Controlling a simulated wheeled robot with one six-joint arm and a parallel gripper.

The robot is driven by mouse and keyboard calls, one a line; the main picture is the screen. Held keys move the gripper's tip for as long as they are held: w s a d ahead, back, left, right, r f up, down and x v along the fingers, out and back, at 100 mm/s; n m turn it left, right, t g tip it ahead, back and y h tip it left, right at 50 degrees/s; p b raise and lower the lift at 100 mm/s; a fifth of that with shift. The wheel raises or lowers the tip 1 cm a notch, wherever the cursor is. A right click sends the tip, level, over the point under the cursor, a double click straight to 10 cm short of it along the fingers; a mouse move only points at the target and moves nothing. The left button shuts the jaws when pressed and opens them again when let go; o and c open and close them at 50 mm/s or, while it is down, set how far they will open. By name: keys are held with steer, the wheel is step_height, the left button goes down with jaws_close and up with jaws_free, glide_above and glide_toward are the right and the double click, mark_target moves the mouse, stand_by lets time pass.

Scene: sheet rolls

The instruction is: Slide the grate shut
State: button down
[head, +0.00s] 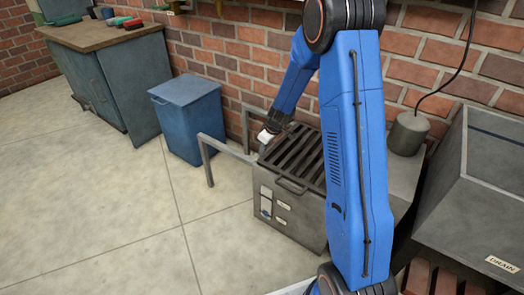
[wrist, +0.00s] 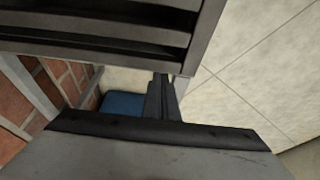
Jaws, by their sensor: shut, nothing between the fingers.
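The grate (head: 296,152) is a dark slatted panel on top of a grey metal box (head: 284,212) against the brick wall. The box has a bar handle (head: 291,186) and labels on its front. A rail frame (head: 222,147) sticks out to the left of the box.
A blue bin (head: 188,118) stands left of the rail frame; it also shows in the wrist view (wrist: 123,103). A workbench (head: 112,75) is farther left. A grey cylinder with a cable (head: 408,133) and a large grey box (head: 475,185) are at the right. Floor in front is clear.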

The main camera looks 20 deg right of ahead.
steer(key=shift+s+d+f, duration=0.1)
steer(key=shift+s+f, duration=0.15)
steer(key=shift+s, duration=0.05)
steer(key=w+a+r, duration=0.1)
steer(key=w+a, duration=0.1)
steer(key=w, duration=0.2)
steer(key=a+v, duration=0.1)
steer(key=v, duration=0.9)
steer(key=s+a+r+m, duration=0.1)
steer(key=s+r, duration=0.8)
steer(key=r, duration=0.1)
steer(key=s+r+m+h, duration=0.1)
steer(key=s+r+m, duration=0.2)
steer(key=s, duration=1.4)
steer(key=s+d+r+m+t+h, duration=0.1)
steer(key=s+r+m, duration=0.2)
steer(key=s, duration=1.5)
step_height(320, 180, up, 3)
steer(key=shift+s+d+r+t, duration=0.15)
steer(key=shift+s+d+t, duration=0.05)
steer(key=shift+t, duration=0.1)
steer(key=shift+d, duration=0.1)
